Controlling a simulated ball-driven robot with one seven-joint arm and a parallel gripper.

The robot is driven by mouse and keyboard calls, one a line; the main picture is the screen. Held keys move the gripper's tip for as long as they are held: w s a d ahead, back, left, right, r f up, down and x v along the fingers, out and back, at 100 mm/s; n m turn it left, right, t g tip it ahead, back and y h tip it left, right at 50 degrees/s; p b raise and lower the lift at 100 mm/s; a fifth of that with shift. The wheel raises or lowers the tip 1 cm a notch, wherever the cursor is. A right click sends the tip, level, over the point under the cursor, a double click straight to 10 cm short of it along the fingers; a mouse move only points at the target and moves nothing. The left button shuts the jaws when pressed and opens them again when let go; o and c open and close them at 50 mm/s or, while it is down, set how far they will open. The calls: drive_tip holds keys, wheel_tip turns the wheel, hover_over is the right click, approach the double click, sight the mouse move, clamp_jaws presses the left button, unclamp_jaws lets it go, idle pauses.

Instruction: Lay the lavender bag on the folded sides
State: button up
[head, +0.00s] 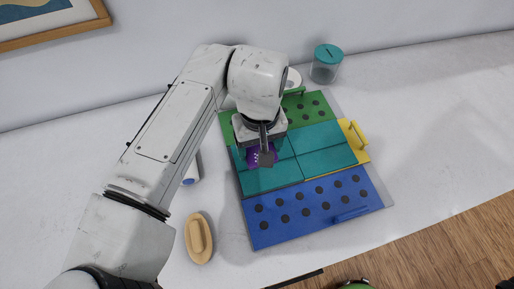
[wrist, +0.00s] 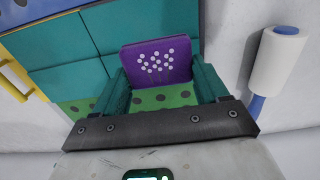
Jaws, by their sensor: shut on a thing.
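The lavender bag is a flat purple pad with white dots (wrist: 156,62), held at my gripper (wrist: 160,88). In the head view the bag (head: 254,158) is partly covered by my gripper (head: 264,154), over the left part of the teal folded sides (head: 327,147). My gripper is shut on the bag. The teal folded sides (wrist: 62,45) lie flat, with seams, in the middle of the board. I cannot tell whether the bag touches them.
The board has a green dotted flap (head: 306,108) at the back, a blue dotted flap (head: 305,208) in front, and a yellow handle (head: 358,133) at right. A lint roller (wrist: 278,62) and a tan wooden brush (head: 199,238) lie left. A teal-lidded jar (head: 326,64) stands behind.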

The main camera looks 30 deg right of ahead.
drive_tip(key=shift+w+f, duration=0.3)
drive_tip(key=shift+f, duration=0.1)
drive_tip(key=shift+w+f, duration=0.1)
drive_tip(key=shift+f, duration=1.55)
drive_tip(key=shift+f, duration=0.2)
drive_tip(key=o, duration=1)
drive_tip(key=shift+o, duration=0.2)
drive_tip(key=shift+r, duration=0.15)
wheel_tip(320, 180, up, 12)
drive_tip(key=shift+r+b, duration=0.1)
drive_tip(key=shift+b, duration=0.2)
